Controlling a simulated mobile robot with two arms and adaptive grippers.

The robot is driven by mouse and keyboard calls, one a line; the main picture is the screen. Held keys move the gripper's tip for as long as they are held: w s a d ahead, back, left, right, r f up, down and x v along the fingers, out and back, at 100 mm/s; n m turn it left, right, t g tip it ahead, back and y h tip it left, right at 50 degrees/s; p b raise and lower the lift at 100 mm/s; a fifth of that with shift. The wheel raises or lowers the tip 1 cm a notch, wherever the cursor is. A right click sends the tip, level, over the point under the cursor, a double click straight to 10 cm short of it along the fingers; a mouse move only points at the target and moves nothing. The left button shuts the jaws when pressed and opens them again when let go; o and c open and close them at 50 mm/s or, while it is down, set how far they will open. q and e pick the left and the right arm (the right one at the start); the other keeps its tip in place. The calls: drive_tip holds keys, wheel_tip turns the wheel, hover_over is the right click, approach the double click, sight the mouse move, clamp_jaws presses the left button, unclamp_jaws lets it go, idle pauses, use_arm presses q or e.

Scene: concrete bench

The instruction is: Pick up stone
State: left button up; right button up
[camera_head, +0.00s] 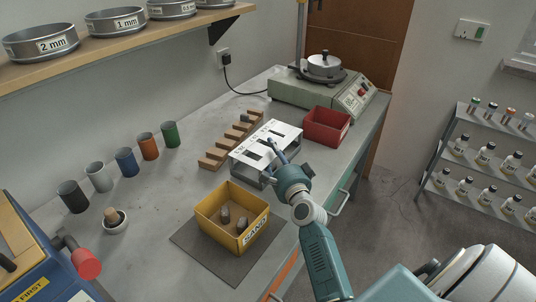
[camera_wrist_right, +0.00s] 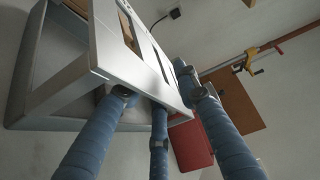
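Two grey-brown stones, a left one (camera_head: 225,214) and a right one (camera_head: 242,225), lie in the yellow bin (camera_head: 217,236) labelled SAND. A small grey stone-like piece (camera_head: 245,118) sits by the wooden step rack (camera_head: 213,158). My right gripper (camera_head: 274,147) is at the right part of the white slotted metal stand (camera_head: 244,150), away from the yellow bin. In the right wrist view its blue fingers (camera_wrist_right: 158,95) are spread, with no stone between them. The stand (camera_wrist_right: 62,92) is close beside the fingers; contact cannot be told. My left gripper is not in view.
The yellow bin stands on a dark mat (camera_head: 190,238). Several coloured cups and a mortar (camera_head: 115,222) stand at left. A shelf (camera_head: 120,42) with sieves overhangs the bench. Bare bench lies left of the mat.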

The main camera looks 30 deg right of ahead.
drive_tip(key=x, duration=0.3)
drive_tip(key=shift+f, duration=0.1)
clamp_jaws()
drive_tip(key=shift+r, duration=0.45)
